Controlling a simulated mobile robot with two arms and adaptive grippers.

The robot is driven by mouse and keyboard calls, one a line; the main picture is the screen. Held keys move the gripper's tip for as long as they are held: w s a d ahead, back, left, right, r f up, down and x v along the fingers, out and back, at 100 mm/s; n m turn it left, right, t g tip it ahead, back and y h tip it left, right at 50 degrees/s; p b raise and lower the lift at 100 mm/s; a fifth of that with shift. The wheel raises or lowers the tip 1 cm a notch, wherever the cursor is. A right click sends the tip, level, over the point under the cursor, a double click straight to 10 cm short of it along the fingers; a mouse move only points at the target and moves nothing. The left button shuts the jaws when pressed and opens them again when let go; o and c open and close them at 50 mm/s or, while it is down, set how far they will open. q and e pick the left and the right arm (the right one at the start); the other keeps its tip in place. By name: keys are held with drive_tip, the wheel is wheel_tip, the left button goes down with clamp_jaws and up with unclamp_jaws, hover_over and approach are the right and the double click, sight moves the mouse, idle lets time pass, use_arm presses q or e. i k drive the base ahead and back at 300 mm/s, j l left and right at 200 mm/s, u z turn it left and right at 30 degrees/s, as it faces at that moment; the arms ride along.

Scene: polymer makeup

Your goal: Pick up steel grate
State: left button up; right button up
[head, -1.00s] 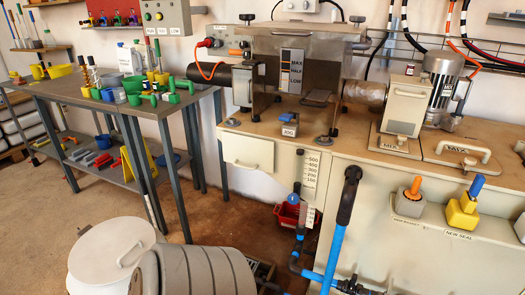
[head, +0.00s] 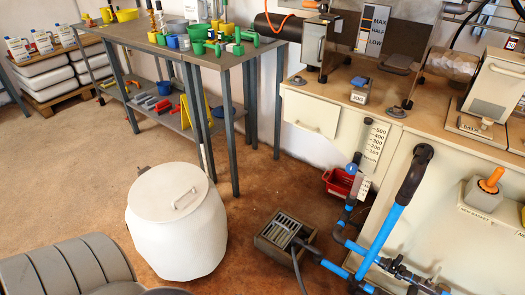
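The steel grate (head: 283,226) is a small grey slotted plate in the head view, low centre. It lies in the top of a square box-like drain frame (head: 265,244) set at floor level. A dark hose (head: 298,265) crosses the front right part of the grate or frame and hides some of it. Neither of my grippers shows in the head view, so their state is hidden.
A white lidded drum (head: 178,235) stands left of the grate. Blue pipes with a black handle (head: 415,172) stand close on its right. A red bin (head: 340,183) is behind it. Brown floor (head: 240,205) is open between drum and grate.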

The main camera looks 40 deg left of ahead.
sight(274, 222)
drive_tip(key=u, duration=1)
drive_tip(key=i, duration=0.15)
